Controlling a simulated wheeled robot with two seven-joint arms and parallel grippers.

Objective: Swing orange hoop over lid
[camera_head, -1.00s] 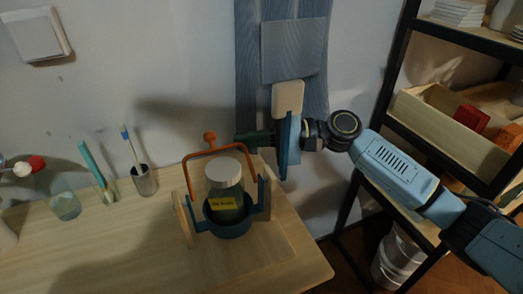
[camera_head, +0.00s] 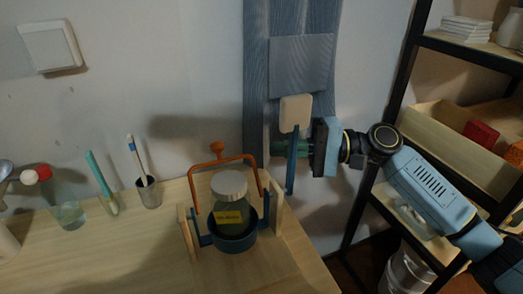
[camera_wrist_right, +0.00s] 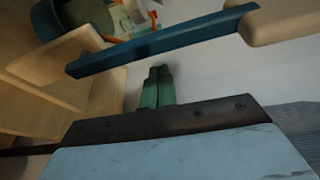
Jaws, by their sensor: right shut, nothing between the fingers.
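The orange hoop (camera_head: 222,164) with a knob on top stands roughly upright on a blue holder (camera_head: 236,244) between wooden posts. Its top bar shows above and behind the pale lid (camera_head: 229,184) of a glass jar (camera_head: 231,212) with a yellow label. My right gripper (camera_head: 273,148) is shut and empty, its green fingers right of the hoop and apart from it. A blue bar (camera_head: 291,162) with a cream block (camera_head: 296,113) crosses in front of the fingers. In the right wrist view the shut fingers (camera_wrist_right: 158,86) show below the blue bar (camera_wrist_right: 165,38). My left gripper is out of view.
Left on the wooden table (camera_head: 110,260) are a metal cup (camera_head: 149,192) with a brush, a teal brush (camera_head: 97,173) and a clear bottle (camera_head: 67,206). A black-framed shelf (camera_head: 407,65) stands right.

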